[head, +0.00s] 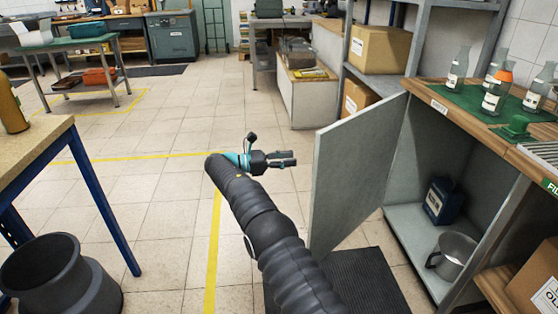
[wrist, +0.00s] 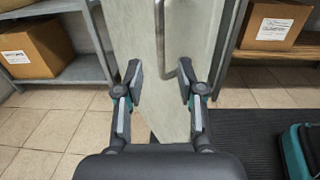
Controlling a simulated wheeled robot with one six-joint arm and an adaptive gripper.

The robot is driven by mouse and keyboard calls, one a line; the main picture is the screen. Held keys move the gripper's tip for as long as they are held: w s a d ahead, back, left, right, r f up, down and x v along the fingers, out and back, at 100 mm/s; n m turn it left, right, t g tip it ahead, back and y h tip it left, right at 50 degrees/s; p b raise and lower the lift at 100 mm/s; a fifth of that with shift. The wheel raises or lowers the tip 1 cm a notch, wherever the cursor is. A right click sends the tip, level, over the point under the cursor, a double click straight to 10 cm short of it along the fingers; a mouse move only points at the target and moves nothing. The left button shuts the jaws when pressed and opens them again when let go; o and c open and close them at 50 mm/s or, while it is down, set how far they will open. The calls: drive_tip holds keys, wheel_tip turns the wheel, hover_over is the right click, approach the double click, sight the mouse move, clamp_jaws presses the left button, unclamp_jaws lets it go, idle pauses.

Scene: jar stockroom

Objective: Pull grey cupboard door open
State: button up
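The grey cupboard door (head: 355,170) stands swung well out from the cupboard (head: 420,245), and its inside is in plain view. My gripper (head: 292,158) is to the left of the door in the head view, with its fingers pointing towards it. In the wrist view the gripper (wrist: 160,82) is open, with the two fingers apart. The door (wrist: 140,30) shows beyond and between them. A bent grey metal handle (wrist: 186,66) shows near the right fingertip. I cannot tell whether they touch. The handle is not visible in the head view.
A dark blue container (head: 443,200) and a metal mug (head: 451,255) stand inside the cupboard. Flasks stand on a green mat (head: 470,103) on top. A black floor mat (head: 368,283) lies below the door. Open tiled floor (head: 150,205) lies left of my arm.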

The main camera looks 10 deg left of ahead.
drive_tip(key=shift+v, duration=1.45)
